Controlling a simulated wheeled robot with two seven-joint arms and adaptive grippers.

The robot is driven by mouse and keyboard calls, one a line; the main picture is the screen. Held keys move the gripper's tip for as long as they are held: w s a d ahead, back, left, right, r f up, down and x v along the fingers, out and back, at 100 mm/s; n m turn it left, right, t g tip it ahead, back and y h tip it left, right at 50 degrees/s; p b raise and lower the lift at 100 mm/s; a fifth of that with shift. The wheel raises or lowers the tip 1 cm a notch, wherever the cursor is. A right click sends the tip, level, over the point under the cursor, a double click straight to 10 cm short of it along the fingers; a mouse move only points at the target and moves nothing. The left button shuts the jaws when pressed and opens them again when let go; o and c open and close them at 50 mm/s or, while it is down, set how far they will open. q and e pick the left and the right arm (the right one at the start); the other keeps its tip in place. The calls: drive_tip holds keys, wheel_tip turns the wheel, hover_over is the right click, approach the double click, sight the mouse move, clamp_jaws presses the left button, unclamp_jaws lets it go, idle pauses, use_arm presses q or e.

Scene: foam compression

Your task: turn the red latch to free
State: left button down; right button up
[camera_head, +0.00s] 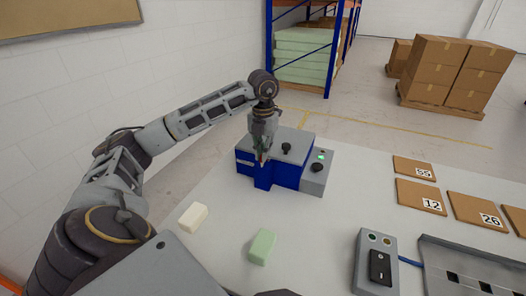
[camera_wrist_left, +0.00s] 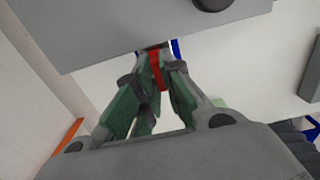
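The blue box with a grey lid (camera_head: 290,148) stands on the table with a black knob on top. My left gripper (camera_head: 262,158) points down at the box's front left side, in front of the lid edge. The red latch (camera_wrist_left: 156,70) shows in the left wrist view as an upright red strip between the fingertips of my left gripper (camera_wrist_left: 157,76). The fingers close in on it from both sides and appear to grip it. In the head view the gripper mostly hides the latch. My right gripper is in neither view.
A grey side unit with a green light (camera_head: 317,174) adjoins the box. A cream block (camera_head: 193,217) and a green block (camera_head: 262,246) lie in front. Numbered cardboard pads (camera_head: 421,196) lie at right, near a switch box (camera_head: 376,262) and a metal tray (camera_head: 460,268).

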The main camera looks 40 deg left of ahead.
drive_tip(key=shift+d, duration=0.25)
